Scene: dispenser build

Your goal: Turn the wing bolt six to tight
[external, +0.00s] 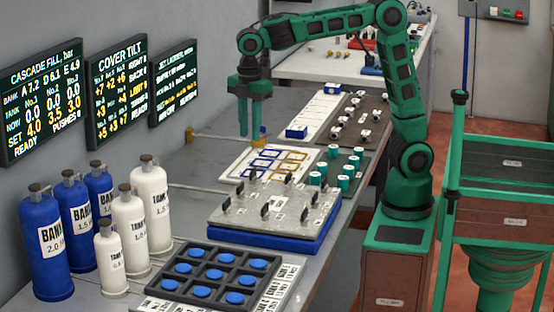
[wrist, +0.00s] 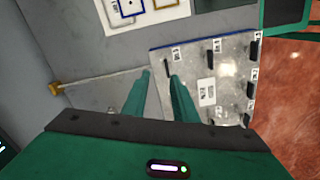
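A grey metal cover plate (external: 285,205) lies on a blue base on the bench. Several dark wing bolts stand on it, among them one near the far edge (external: 288,179) and one near the front (external: 264,210). The small labels beside them are too blurred to read, so I cannot tell which is six. My gripper (external: 250,135) points down above the bench, beyond the plate's far left corner. In the wrist view, my gripper (wrist: 159,75) has its two fingers apart with nothing between them. The plate (wrist: 225,80) shows to the right, with a wing bolt (wrist: 210,58) upright on it.
Blue and white bottles (external: 125,225) stand front left along the wall. A black tray (external: 205,275) with blue discs sits in front of the plate. Teal cylinders (external: 333,152) stand behind it. A thin rod (wrist: 105,80) with a brass end runs left of the plate.

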